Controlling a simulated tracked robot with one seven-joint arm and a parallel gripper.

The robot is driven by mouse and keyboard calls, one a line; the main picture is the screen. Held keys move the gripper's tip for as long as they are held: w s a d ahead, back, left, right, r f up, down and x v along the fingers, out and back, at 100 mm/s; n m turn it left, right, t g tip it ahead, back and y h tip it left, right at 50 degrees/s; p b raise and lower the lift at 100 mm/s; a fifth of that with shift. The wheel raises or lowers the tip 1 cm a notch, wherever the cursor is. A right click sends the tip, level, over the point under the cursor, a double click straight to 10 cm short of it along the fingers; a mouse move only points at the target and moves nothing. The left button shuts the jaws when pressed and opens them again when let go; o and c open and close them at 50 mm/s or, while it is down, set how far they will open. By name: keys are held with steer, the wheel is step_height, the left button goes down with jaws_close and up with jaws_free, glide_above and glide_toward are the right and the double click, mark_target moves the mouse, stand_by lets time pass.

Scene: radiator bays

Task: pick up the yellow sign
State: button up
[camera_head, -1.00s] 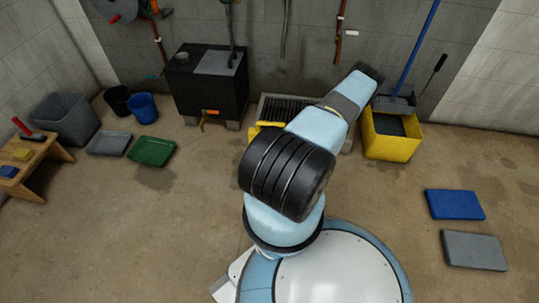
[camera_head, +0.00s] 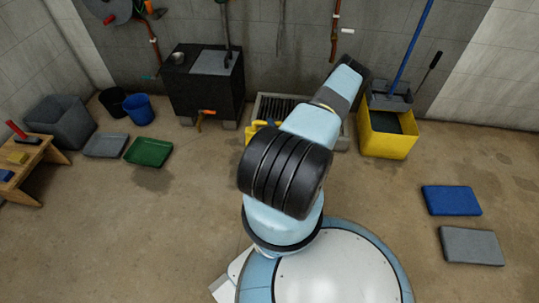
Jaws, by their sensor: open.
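A yellow object (camera_head: 252,131), which may be the yellow sign, shows just left of my arm on the floor in front of the grated drain. My arm covers part of it, so I cannot make out its full shape or whether it stands or lies. My arm reaches up and right from my base, and its dark far joint is near the drain's right side. My gripper is not visible; the arm hides it.
The grated drain (camera_head: 280,107) lies by the back wall, with a black tank (camera_head: 208,95) left of it. A yellow mop bucket (camera_head: 388,143) stands to the right. Green tray (camera_head: 149,152), blue mat (camera_head: 452,200) and grey mat (camera_head: 472,246) lie on otherwise open floor.

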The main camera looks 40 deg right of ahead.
steer(key=x, duration=0.4)
steer(key=shift+w+a+r, duration=0.1)
steer(key=shift+r, duration=0.05)
steer(key=shift+c, duration=0.4)
jaws_close()
stand_by(0.8)
